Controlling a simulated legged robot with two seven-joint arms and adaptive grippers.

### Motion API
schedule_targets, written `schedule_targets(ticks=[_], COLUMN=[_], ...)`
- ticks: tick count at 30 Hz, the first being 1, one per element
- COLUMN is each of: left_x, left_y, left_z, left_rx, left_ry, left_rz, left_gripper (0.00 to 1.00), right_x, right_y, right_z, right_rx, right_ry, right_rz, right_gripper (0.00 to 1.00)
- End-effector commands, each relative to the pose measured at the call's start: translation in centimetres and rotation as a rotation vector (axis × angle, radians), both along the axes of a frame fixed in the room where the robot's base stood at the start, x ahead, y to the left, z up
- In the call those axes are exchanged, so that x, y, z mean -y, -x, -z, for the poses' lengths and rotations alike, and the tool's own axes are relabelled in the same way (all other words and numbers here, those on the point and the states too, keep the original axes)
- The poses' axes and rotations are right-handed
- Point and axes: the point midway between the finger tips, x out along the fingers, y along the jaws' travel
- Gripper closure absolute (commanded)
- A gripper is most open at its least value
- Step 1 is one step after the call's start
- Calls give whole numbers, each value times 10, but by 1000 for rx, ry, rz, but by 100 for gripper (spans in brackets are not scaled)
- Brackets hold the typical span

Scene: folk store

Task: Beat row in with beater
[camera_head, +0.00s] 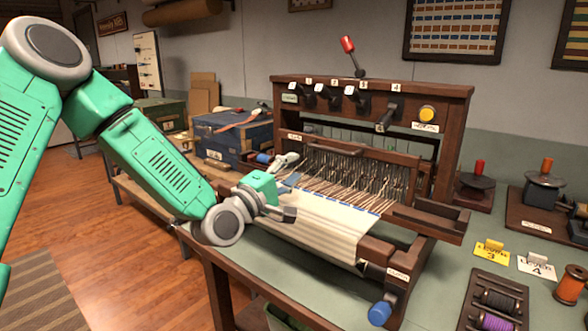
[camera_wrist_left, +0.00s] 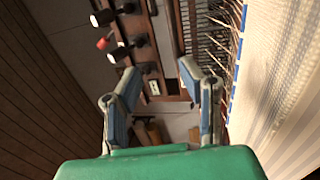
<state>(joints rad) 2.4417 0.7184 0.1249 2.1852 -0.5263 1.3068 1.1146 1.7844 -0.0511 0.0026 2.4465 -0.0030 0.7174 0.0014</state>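The wooden table loom (camera_head: 456,130) stands on the green-topped table. Its beater (camera_head: 428,222) is a dark wooden frame with a comb-like reed (camera_head: 350,172), crossed by pale warp threads. White woven cloth (camera_head: 325,225) with a blue-dashed edge lies in front of it; the cloth also shows at right in the left wrist view (camera_wrist_left: 285,90). My left gripper (camera_head: 288,186) is at the loom's left side, beside the cloth edge and near the beater's left end. Its fingers are apart and empty in the left wrist view (camera_wrist_left: 160,80). My right gripper is out of view.
Levers (camera_head: 388,115) and a yellow button (camera_head: 427,114) sit on the loom's upper beam. A blue-ended roller knob (camera_head: 380,313) sticks out at the front. A spool tray (camera_head: 497,300), a yellow card (camera_head: 491,252) and an orange spool (camera_head: 571,285) lie at right. A blue chest (camera_head: 232,137) stands behind left.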

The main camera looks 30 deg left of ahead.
Motion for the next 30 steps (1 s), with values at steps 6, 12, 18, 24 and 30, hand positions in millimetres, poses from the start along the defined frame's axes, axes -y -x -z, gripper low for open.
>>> schedule_targets(ticks=[6,12,18,24,30], left_x=[-6,-11,-12,-11,-12], left_y=[45,81,99,102,101], left_z=[11,20,24,24,25], left_rx=[-5,-7,-7,-7,-7], left_ry=[8,7,4,3,3], left_rz=[-1,-2,-1,-1,-1], left_gripper=[66,66,66,66,66], right_x=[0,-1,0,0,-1], right_y=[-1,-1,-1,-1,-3], right_z=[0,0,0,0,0], right_rx=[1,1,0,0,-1], right_ry=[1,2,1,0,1], right_rz=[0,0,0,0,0], right_gripper=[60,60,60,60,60])
